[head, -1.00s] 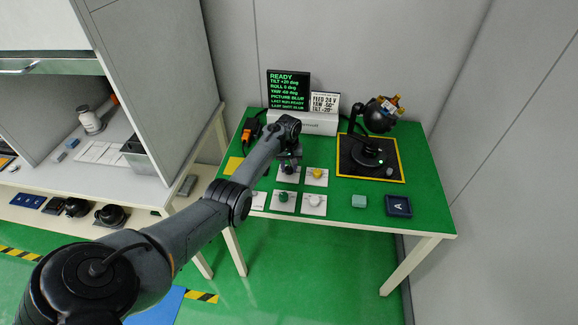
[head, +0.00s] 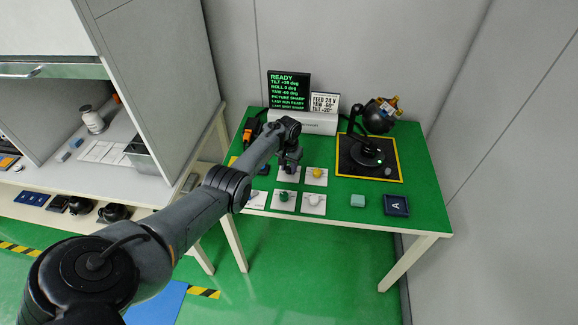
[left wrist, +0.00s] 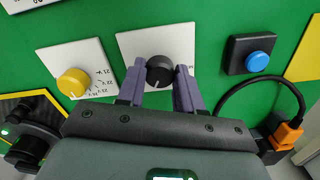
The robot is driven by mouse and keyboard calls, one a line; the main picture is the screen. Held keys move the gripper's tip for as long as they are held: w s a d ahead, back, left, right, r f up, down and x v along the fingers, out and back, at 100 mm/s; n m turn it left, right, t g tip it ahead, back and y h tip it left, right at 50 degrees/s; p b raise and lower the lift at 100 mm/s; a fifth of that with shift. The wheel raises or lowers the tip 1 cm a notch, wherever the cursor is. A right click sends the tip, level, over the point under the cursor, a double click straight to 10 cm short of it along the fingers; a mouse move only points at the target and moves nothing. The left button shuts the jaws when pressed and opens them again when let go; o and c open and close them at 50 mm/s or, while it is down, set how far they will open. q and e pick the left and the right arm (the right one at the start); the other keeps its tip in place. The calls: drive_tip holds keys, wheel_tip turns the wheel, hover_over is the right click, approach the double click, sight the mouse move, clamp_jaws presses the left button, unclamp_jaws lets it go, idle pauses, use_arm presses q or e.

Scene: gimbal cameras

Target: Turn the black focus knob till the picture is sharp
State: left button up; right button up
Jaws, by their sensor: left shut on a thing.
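The black focus knob (left wrist: 159,70) sits on a white square plate (left wrist: 180,40) in the left wrist view. My left gripper (left wrist: 158,80) has one purple-grey finger on each side of the knob and is shut on it. In the head view my left gripper (head: 290,162) is over the knob's plate and mostly hides the knob. The screen (head: 289,92) at the table's back shows green text, with the picture line reading SHARP. My right gripper is not in view.
Beside the knob are a yellow knob (left wrist: 73,82) and a blue button (left wrist: 258,60). Plates with a green knob (head: 284,196) and a white knob (head: 314,200) lie nearer the front edge. A teal block (head: 358,200) and a dark "A" tile (head: 396,205) lie at front right.

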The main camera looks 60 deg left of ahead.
sight(289, 168)
use_arm(q)
drive_tip(key=o, duration=1)
drive_tip(key=shift+o, duration=0.2)
wheel_tip(289, 168, up, 11)
drive_tip(key=p, duration=0.4)
drive_tip(key=shift+f, duration=0.1)
idle(1.1)
